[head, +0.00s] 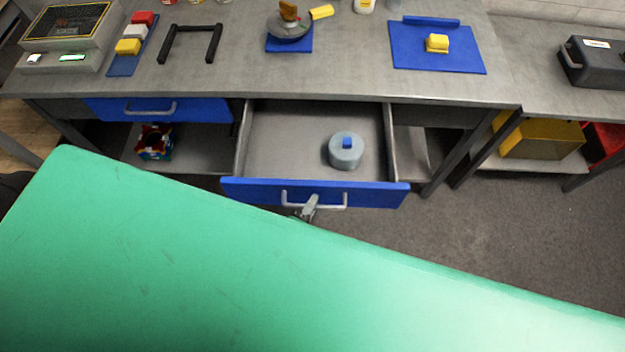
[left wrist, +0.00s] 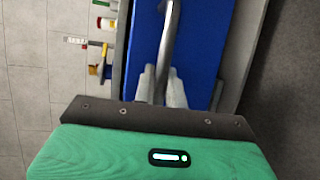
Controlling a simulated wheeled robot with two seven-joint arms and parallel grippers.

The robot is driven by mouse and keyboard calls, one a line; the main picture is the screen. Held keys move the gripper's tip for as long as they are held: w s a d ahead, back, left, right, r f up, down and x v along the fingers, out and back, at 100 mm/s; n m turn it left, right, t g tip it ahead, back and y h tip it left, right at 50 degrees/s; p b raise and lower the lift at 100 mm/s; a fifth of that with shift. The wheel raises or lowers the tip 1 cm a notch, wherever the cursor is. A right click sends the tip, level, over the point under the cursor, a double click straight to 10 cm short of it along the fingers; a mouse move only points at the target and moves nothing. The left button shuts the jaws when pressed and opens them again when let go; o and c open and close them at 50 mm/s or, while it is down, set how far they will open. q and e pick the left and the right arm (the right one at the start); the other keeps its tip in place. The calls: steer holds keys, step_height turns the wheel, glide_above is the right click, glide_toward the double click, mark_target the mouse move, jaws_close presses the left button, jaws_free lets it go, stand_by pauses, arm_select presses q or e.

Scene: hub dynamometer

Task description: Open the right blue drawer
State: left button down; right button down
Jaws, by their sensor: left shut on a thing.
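The right blue drawer (head: 365,194) is pulled well out from under the bench, and its inside shows. Its grey bar handle (head: 334,207) runs along the blue front. My left gripper (head: 310,203) is shut on this handle near its middle. In the left wrist view the fingers (left wrist: 162,84) close around the handle (left wrist: 168,42) in front of the blue drawer front (left wrist: 200,45). A grey round weight (head: 345,153) with a blue knob sits inside the drawer. My right gripper is not in view.
The left blue drawer (head: 190,110) is closed. The bench top (head: 350,75) holds a blue mat (head: 410,55) with a yellow block, a black frame and a display box. A yellow bin (head: 545,140) stands on the right shelf. My green arm part covers the lower view.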

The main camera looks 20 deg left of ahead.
arm_select(q)
steer(key=shift+s+d, duration=0.25)
steer(key=shift+s, duration=0.55)
steer(key=shift+s+d, duration=0.2)
steer(key=shift+s, duration=0.55)
steer(key=c, duration=1.5)
jaws_free()
steer(key=shift+o, duration=0.2)
steer(key=b+v, duration=0.2)
steer(key=v, duration=1.1)
steer(key=shift+s, duration=0.45)
